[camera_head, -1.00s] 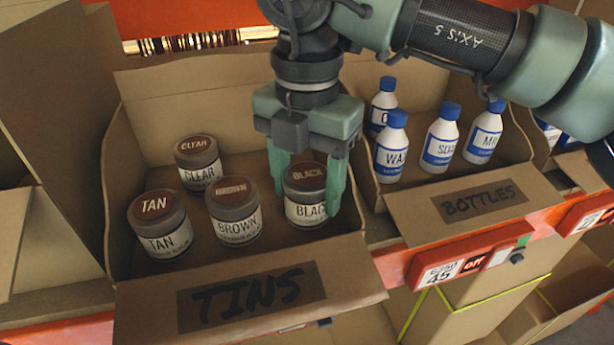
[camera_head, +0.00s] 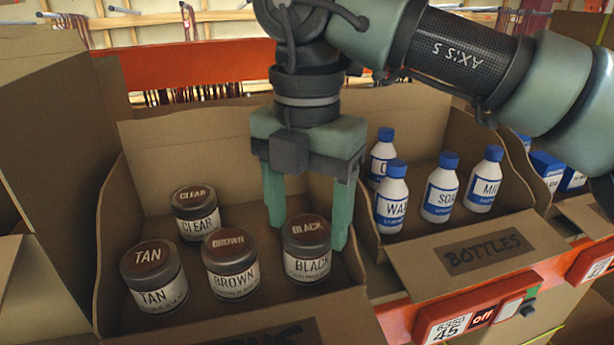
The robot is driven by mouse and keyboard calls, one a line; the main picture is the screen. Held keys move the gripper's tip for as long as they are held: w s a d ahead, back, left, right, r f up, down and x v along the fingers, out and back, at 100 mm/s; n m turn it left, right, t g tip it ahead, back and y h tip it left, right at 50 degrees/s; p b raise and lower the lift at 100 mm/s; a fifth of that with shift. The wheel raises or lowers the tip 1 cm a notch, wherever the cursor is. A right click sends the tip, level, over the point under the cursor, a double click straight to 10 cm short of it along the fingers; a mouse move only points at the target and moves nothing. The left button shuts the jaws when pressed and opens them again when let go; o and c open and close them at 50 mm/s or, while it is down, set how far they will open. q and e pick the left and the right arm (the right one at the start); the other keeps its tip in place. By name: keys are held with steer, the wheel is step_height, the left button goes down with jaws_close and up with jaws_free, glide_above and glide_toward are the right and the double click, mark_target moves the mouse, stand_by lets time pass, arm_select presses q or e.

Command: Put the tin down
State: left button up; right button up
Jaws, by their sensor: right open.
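The black tin (camera_head: 306,250) stands upright in the front right part of the tins box (camera_head: 190,130). My right gripper (camera_head: 307,235) is open, with its green fingers pointing down behind and to either side of the black tin. The tin's lid shows in front of the fingers, and I cannot tell whether they touch it. The brown tin (camera_head: 231,265), the tan tin (camera_head: 153,278) and the clear tin (camera_head: 196,214) stand upright to its left in the same box. My left gripper is not in view.
The bottles box (camera_head: 480,251) on the right holds several white bottles with blue caps, including the soap bottle (camera_head: 441,192). Cardboard walls separate the boxes. An orange shelf rail (camera_head: 395,322) runs along the front. The tins box has bare floor behind the tins.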

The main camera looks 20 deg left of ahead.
mark_target(306, 229)
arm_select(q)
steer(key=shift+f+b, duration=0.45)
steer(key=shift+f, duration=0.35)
arm_select(e)
step_height(306, 229, up, 9)
steer(key=shift+f, duration=0.2)
